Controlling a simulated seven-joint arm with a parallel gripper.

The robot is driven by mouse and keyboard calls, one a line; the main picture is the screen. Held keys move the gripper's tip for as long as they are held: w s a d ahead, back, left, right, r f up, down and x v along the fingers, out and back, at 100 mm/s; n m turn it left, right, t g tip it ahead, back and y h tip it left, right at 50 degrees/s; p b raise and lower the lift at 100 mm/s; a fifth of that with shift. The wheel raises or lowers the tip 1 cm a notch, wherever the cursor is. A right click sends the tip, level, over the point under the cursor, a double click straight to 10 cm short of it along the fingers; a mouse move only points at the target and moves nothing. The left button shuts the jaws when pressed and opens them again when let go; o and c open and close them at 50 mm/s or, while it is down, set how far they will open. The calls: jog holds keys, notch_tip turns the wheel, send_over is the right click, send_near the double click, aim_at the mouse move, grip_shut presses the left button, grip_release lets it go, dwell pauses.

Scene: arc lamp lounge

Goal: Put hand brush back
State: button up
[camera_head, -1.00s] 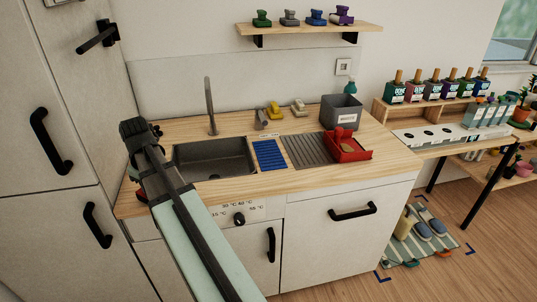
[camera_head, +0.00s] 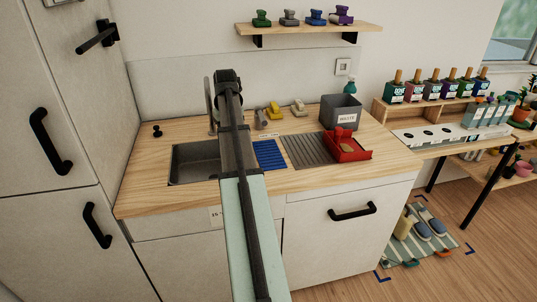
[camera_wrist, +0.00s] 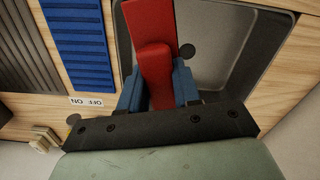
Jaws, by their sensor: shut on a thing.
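In the wrist view, my gripper (camera_wrist: 158,88) has its blue fingers shut on a long red thing (camera_wrist: 158,55), which looks like the hand brush's handle. It is held over the sink (camera_wrist: 225,60), near its edge with the blue mat (camera_wrist: 78,45); its far end runs out of the picture. In the head view, my arm hides the fingers and the held thing. A red dustpan (camera_head: 350,152) with a small tan patch inside lies at the right end of the ribbed drainboard (camera_head: 305,151).
A grey labelled bin (camera_head: 341,112) stands behind the dustpan. Several small items, including a yellow one (camera_head: 274,109), stand behind the blue mat (camera_head: 269,154). A wall shelf (camera_head: 310,30) holds several coloured items. The counter's front right is clear.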

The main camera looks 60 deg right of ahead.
jog(key=s+d+r+m, duration=0.25)
jog(key=s+d, duration=0.55)
jog(key=d, duration=0.4)
jog(key=shift+m, duration=0.25)
jog(key=shift+d+f, duration=0.15)
jog(key=shift+f, duration=1.9)
jog(key=shift+d+f, duration=0.15)
jog(key=shift+f, duration=1.85)
jog(key=shift+f, duration=0.1)
jog(key=o, duration=1)
notch_tip(320, 180, up, 12)
